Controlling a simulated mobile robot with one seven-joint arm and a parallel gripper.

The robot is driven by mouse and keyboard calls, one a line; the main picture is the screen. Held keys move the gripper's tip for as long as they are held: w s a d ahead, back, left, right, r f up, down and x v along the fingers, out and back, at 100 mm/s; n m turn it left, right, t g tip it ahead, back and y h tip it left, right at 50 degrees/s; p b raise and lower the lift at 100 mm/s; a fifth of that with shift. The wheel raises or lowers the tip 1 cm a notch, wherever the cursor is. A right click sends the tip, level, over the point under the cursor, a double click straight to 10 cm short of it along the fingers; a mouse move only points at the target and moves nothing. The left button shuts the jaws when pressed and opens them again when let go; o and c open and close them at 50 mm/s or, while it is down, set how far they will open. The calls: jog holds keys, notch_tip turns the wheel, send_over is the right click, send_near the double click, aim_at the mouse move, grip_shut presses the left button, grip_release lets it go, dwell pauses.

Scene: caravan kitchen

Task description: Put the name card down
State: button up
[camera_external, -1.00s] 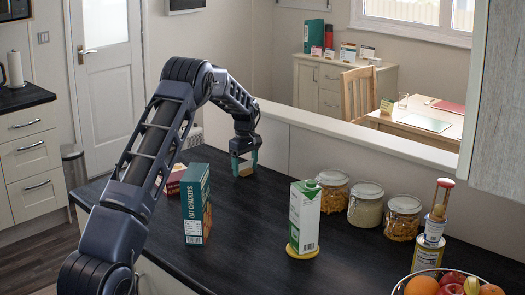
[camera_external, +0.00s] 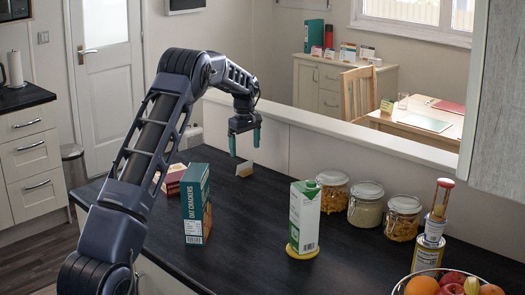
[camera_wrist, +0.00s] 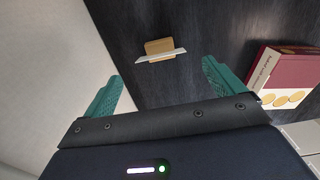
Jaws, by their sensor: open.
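The name card (camera_external: 244,169) stands on the dark counter (camera_external: 262,213), near the low wall at the back. In the wrist view the card (camera_wrist: 161,55) shows as a thin white edge against a small wooden block (camera_wrist: 158,45). My gripper (camera_external: 245,142) is above the card and apart from it. Its teal fingers are spread and empty; in the wrist view the open gripper (camera_wrist: 158,80) has the card beyond its fingertips, between them across the picture. The writing on the card cannot be read.
An oat crackers box (camera_external: 195,204) and a dark red box (camera_external: 174,179) stand left of the card; the red box (camera_wrist: 285,78) also shows in the wrist view. A green and white carton (camera_external: 304,216) and several jars (camera_external: 366,204) stand to the right.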

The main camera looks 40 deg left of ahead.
jog(key=shift+r, duration=2.2)
jog(key=s+d+r+m+t, duration=0.1)
jog(key=s+d+r+m, duration=0.1)
jog(key=s+d+r, duration=0.45)
jog(key=s+d+r+m, duration=0.2)
jog(key=s+d+r, duration=0.1)
jog(key=d+r, duration=0.5)
jog(key=s+d+r+m+t, duration=0.1)
jog(key=s+d+r+m, duration=0.1)
jog(key=s+d+r, duration=0.4)
jog(key=s+d+r+m, duration=0.2)
jog(key=s+d, duration=0.2)
jog(key=s, duration=0.4)
jog(key=s+d+f+m+t, duration=0.1)
jog(key=s+d+f+m, duration=0.1)
jog(key=s, duration=0.9)
jog(key=s+d+f+m, duration=0.2)
jog(key=s+d+m, duration=0.2)
jog(key=s+d, duration=0.3)
jog(key=s+d+f+m+t, duration=0.1)
jog(key=s+d+f+m, duration=0.2)
jog(key=s, duration=1.2)
jog(key=shift+s+d+m+t, duration=0.35)
jog(key=shift+d+m, duration=0.15)
jog(key=shift+d, duration=0.75)
